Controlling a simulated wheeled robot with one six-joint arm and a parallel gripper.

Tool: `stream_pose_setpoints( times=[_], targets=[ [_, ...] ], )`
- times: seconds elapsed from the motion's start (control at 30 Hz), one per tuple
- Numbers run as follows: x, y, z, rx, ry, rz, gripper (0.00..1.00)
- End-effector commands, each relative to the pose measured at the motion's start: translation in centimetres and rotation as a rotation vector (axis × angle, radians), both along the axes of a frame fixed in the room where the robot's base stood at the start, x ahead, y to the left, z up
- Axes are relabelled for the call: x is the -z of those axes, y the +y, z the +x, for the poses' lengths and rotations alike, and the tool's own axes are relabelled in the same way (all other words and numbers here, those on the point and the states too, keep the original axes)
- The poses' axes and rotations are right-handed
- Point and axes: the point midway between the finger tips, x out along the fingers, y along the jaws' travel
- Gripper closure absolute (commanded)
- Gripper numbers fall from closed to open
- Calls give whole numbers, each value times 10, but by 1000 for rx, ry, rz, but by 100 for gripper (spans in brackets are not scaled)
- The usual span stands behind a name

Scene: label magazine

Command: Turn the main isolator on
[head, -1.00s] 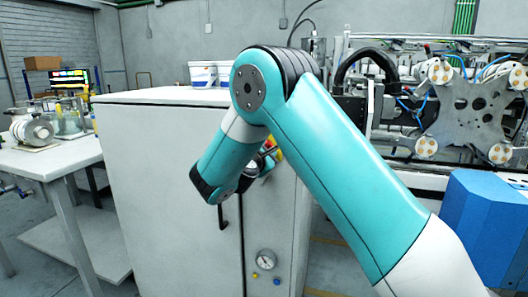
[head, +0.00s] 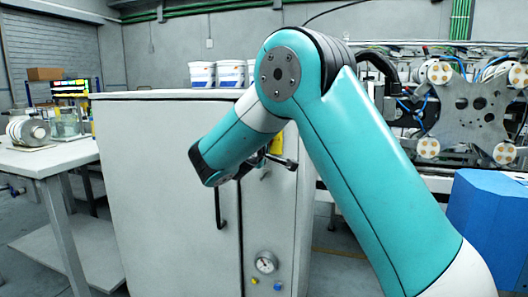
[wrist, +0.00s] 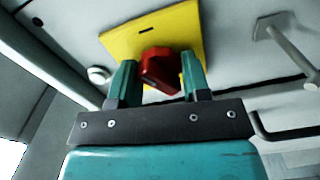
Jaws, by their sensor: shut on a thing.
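The main isolator has a red knob (wrist: 160,70) on a yellow plate (wrist: 172,30), fixed to a pale cabinet face in the wrist view. My gripper (wrist: 160,78) has one finger on each side of the red knob and is shut on it. The knob sits tilted in the picture. In the head view only a small part of the yellow plate (head: 277,146) shows past my wrist; the red knob is hidden there.
The white cabinet (head: 160,180) has a black door handle (head: 219,208) and a pressure gauge (head: 265,262). White tubs (head: 202,75) stand on top. A side table (head: 40,160) is at left, a blue block (head: 490,220) at right. A rod-like handle (wrist: 292,50) sticks out near the plate.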

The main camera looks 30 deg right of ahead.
Motion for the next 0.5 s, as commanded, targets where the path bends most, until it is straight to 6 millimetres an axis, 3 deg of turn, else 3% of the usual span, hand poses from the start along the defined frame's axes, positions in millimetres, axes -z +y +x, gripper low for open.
stream_pose_setpoints(
  times=[0.03,0.5],
  targets=[
    [8,1,0,0,-29,29,80],
    [7,1,0,0,-315,253,80]
  ],
)
